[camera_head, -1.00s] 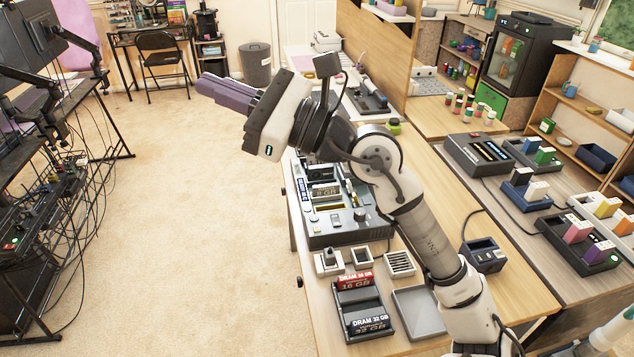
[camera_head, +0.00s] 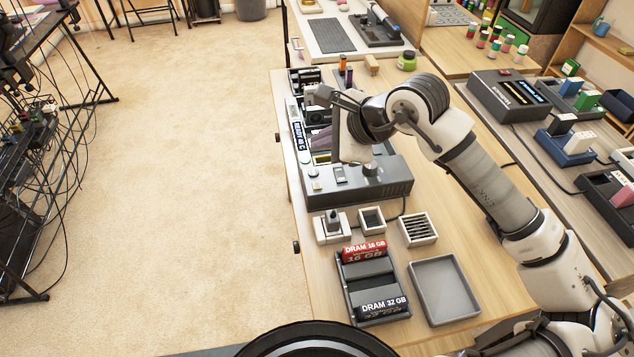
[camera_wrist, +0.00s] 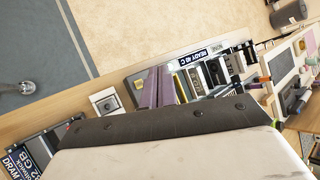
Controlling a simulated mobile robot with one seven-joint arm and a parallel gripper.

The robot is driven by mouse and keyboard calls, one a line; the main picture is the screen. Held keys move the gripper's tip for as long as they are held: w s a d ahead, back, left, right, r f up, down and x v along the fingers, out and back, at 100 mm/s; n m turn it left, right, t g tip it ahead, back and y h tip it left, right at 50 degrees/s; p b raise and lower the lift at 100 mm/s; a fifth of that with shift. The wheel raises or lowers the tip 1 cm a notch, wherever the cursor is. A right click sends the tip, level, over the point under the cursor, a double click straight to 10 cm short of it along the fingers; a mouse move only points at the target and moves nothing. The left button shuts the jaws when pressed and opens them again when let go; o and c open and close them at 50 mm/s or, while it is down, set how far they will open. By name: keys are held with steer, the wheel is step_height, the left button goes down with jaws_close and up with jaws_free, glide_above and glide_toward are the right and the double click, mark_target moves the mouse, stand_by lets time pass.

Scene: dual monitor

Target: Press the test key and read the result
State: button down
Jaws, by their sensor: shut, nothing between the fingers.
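The dark grey tester (camera_head: 388,178) sits on the wooden bench. Its small display (camera_head: 300,137) reads "READY 40 C", and the display also shows in the wrist view (camera_wrist: 193,58). A round pale button (camera_head: 313,173), a grey switch (camera_head: 340,174) and a dark knob (camera_head: 370,169) are on its near part; I cannot tell which control is the test key. My gripper (camera_head: 320,140), with purple fingers, points down over the tester and is shut and empty. My wrist hides part of the tester. The fingers also show in the wrist view (camera_wrist: 160,80), near the display; contact cannot be told.
A dark holder (camera_head: 352,292) carries a red DRAM 16 GB module (camera_head: 364,251) and a black DRAM 32 GB module (camera_head: 384,305). An empty grey tray (camera_head: 444,290) lies to its right. Open floor lies left of the bench.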

steer(key=shift+w+f, duration=0.25)
steer(key=shift+f, duration=0.15)
steer(key=b, duration=0.2)
glide_above(322, 187)
step_height(322, 187, down, 7)
steer(key=shift+f, duration=0.1)
steer(key=shift+f+b, duration=0.8)
steer(key=shift+b, duration=0.25)
steer(key=shift+f, duration=0.1)
